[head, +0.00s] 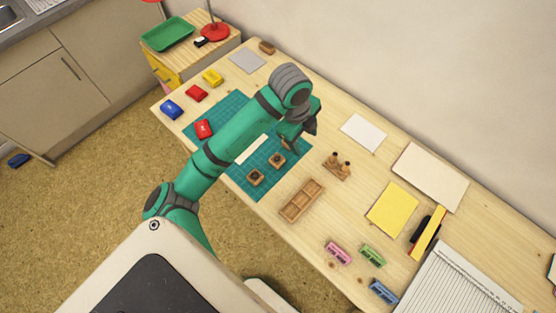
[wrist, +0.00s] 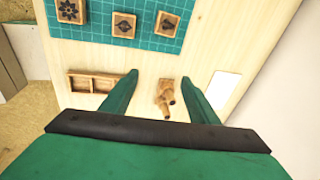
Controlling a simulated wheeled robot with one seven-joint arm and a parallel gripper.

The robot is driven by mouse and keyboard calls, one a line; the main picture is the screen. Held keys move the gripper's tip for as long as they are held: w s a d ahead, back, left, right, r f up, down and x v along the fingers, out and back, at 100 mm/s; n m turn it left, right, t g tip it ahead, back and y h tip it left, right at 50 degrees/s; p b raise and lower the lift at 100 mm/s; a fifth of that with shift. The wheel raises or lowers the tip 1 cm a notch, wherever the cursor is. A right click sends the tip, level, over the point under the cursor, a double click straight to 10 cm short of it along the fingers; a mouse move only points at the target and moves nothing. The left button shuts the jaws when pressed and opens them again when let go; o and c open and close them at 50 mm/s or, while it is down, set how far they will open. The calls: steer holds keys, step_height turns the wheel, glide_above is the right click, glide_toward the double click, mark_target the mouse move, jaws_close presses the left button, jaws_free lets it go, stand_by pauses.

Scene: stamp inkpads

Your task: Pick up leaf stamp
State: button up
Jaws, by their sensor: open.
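Three square wooden blocks with dark motifs lie on the green cutting mat, at the top of the wrist view. The left block (wrist: 70,11) bears a flower-like motif. The motifs of the middle block (wrist: 123,25) and right block (wrist: 167,23) are too small to tell which is a leaf. The left (head: 255,177) and middle (head: 276,159) blocks also show in the head view; the arm partly hides the third. My gripper (wrist: 159,77) is open and empty, above the table beyond the mat's edge. A wooden stand with pegs (wrist: 166,97) shows near its right finger.
A compartmented wooden tray (head: 302,201) lies beside the mat (head: 245,190). Red (head: 196,93), yellow (head: 213,77) and blue (head: 171,109) inkpads are at the far left. White paper (head: 363,133), a yellow sheet (head: 392,209) and small coloured items lie to the right.

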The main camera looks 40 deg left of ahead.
steer(key=g+y, duration=0.1)
steer(key=g, duration=0.1)
glide_above(277, 159)
steer(key=f, duration=0.4)
steer(key=shift+s+a+f, duration=0.3)
steer(key=shift+a+f, duration=0.05)
steer(key=shift+f, duration=0.05)
steer(key=shift+m, duration=0.3)
steer(key=shift+w+d+f, duration=0.15)
steer(key=shift+d+f, duration=0.05)
steer(key=shift+f, duration=1.3)
steer(key=shift+w+d+f, duration=0.1)
steer(key=shift+d+f, duration=0.05)
steer(key=shift+f, duration=1.3)
steer(key=c, duration=1.1)
